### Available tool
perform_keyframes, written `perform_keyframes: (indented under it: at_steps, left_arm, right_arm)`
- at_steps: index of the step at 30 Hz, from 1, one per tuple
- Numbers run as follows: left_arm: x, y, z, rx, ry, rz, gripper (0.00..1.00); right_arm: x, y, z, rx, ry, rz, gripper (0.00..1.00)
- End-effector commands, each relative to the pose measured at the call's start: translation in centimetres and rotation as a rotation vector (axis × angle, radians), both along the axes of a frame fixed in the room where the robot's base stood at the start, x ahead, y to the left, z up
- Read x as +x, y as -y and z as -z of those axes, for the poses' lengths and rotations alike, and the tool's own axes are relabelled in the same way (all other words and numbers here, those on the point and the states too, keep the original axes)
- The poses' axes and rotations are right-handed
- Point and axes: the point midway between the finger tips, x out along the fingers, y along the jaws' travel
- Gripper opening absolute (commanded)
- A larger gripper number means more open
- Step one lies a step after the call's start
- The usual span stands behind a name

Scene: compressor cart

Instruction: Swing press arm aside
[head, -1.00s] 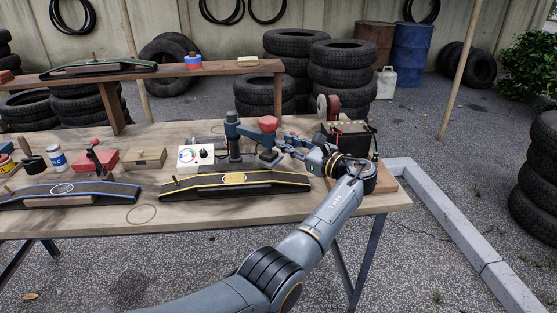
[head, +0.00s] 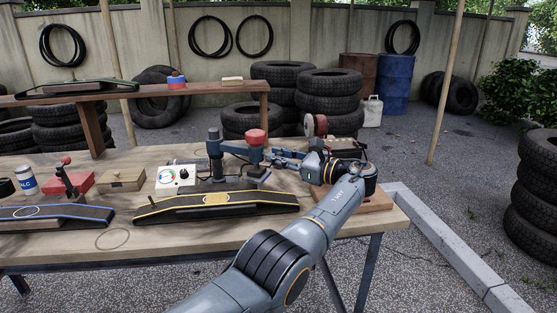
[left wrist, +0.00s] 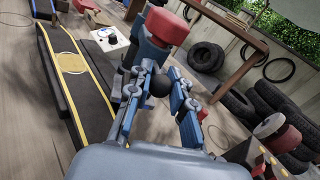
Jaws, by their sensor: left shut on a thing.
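The red cap also shows large in the left wrist view (left wrist: 167,27). My left gripper (head: 273,156) is at the outer end of the arm, right of the cap. My right gripper is out of view.
The yellow-edged ramp (head: 217,201) lies in front of the press. A white dial box (head: 177,177) and wooden box (head: 122,179) stand left. A raised shelf (head: 205,95) runs along the back left.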

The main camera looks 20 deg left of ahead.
Motion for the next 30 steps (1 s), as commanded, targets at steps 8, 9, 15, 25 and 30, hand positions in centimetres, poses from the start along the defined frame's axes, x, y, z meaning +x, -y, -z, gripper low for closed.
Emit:
perform_keyframes:
  at_steps: [8,9,15,25,30]
  left_arm:
    - [0.0,0.1,0.3,-0.001,-0.006,-0.002,0.00]
    - [0.0,0.1,0.3,-0.001,-0.006,-0.002,0.00]
    - [0.0,0.1,0.2,-0.001,-0.004,-0.001,0.27]
    - [0.0,0.0,0.0,0.001,0.000,-0.002,0.45]
    - [0.0,0.0,-1.0,0.001,0.005,-0.002,0.45]
  right_arm:
    - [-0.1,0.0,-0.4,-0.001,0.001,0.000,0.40]
    - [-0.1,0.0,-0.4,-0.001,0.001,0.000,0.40]
    - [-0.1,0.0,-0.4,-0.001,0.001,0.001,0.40]
    - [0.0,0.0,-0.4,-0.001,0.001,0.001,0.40]
    - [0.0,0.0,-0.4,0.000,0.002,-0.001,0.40]
